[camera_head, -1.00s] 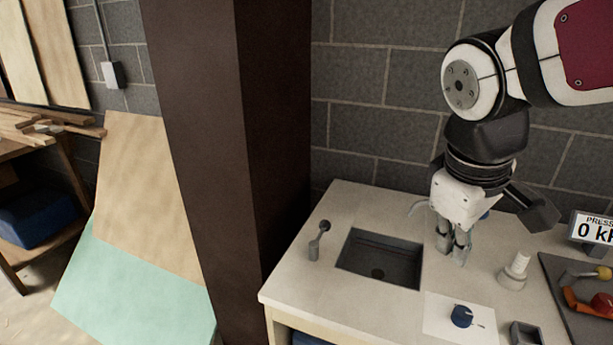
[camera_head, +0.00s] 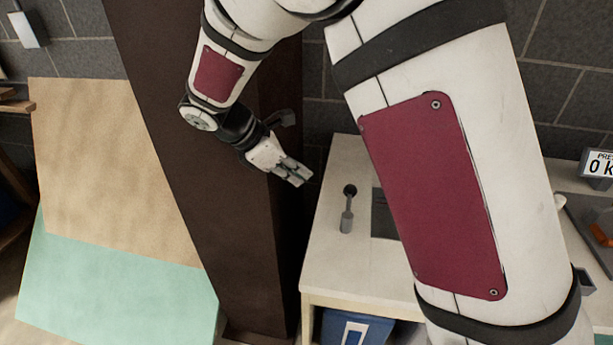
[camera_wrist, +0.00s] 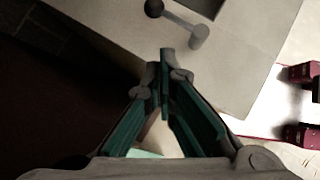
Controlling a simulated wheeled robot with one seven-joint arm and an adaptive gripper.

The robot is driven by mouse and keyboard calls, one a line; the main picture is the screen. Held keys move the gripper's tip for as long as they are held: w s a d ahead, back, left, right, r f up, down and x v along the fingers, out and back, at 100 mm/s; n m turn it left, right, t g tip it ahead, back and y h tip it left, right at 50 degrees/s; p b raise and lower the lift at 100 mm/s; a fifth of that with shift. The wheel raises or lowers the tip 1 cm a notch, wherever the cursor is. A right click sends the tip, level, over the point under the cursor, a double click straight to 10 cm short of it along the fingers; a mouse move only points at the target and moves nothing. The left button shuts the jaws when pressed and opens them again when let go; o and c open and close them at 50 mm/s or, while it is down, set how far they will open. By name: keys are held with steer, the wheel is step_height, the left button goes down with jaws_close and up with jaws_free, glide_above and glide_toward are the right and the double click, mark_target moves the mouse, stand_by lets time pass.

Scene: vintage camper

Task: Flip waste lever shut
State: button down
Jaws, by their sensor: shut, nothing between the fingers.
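The waste lever (camera_head: 346,222) is a small grey lever with a dark round knob, on the light counter left of the sink. In the head view it leans toward the back wall, knob end farther from the front edge. It also shows at the top of the wrist view (camera_wrist: 185,22), dark knob to the left. My gripper (camera_head: 302,176) is shut and empty, left of the lever and apart from it, in front of the brown post. In the wrist view the fingertips (camera_wrist: 165,65) meet below the lever, over the counter's edge.
The counter (camera_head: 325,265) has bare room around the lever. The dark sink (camera_head: 384,216) is mostly hidden by my arm. A brown post (camera_head: 215,200) stands close at the left. A blue bin (camera_head: 375,330) sits under the counter. A pressure display (camera_head: 599,168) is at the right.

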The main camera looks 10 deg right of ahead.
mark_target(348, 207)
steer(key=shift+w+a+f+n, duration=0.3)
steer(key=shift+w+a+f, duration=0.2)
steer(key=shift+a, duration=0.2)
steer(key=p+x, duration=0.1)
steer(key=x, duration=0.9)
steer(key=shift+d, duration=0.25)
steer(key=shift+w+d, duration=0.15)
steer(key=shift+d, duration=0.45)
steer(key=shift+w+d, duration=0.15)
steer(key=shift+d, duration=0.45)
steer(key=shift+w+d+f+p, duration=0.1)
steer(key=shift+d+p, duration=0.1)
steer(key=shift+d, duration=0.1)
steer(key=shift+w+d+f+p, duration=0.1)
steer(key=shift+d+f+p, duration=0.05)
steer(key=shift+d, duration=0.15)
